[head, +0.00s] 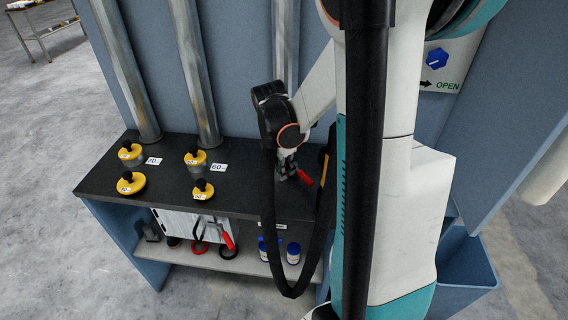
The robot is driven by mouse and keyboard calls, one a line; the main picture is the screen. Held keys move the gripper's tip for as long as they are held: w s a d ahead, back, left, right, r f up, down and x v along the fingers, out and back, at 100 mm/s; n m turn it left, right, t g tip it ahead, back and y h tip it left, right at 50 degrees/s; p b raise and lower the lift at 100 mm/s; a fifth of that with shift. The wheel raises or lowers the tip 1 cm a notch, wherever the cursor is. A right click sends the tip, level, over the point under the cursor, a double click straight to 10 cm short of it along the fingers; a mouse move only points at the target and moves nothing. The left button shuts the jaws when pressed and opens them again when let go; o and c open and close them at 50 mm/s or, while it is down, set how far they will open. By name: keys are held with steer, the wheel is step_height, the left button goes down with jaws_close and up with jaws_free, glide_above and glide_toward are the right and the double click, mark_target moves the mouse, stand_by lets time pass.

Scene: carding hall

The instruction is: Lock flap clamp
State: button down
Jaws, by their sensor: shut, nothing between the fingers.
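A flap clamp with a red handle (305,178) stands on the dark bench top, near the foot of the third tube. Its grey metal part is small and partly covered by my wrist, so I cannot tell whether it is locked. My gripper (286,156) points down just above and left of the red handle. It is shut, with nothing held. It is close to the clamp, but I cannot tell whether it touches. The flap itself is not clearly visible behind my arm.
The dark bench (230,172) carries several yellow caps (131,183) with black knobs. Grey tubes (193,70) rise behind them. On the lower shelf (190,256) are a red-handled tool (228,240) and blue-and-white bottles (293,253). A blue knob (437,58) sits beside an OPEN label.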

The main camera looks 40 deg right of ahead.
mark_target(306, 178)
steer(key=f, duration=0.2)
steer(key=f+b, duration=0.1)
steer(key=shift+d+f, duration=0.3)
steer(key=shift+f, duration=0.05)
steer(key=shift+s+d+f+b, duration=0.15)
steer(key=shift+d+f, duration=0.1)
steer(key=shift+d, duration=0.3)
steer(key=shift+s+d+f+b, duration=0.15)
steer(key=shift+d+f, duration=0.05)
steer(key=shift+d, duration=0.35)
steer(key=shift+d+f, duration=0.25)
steer(key=shift+d, duration=0.35)
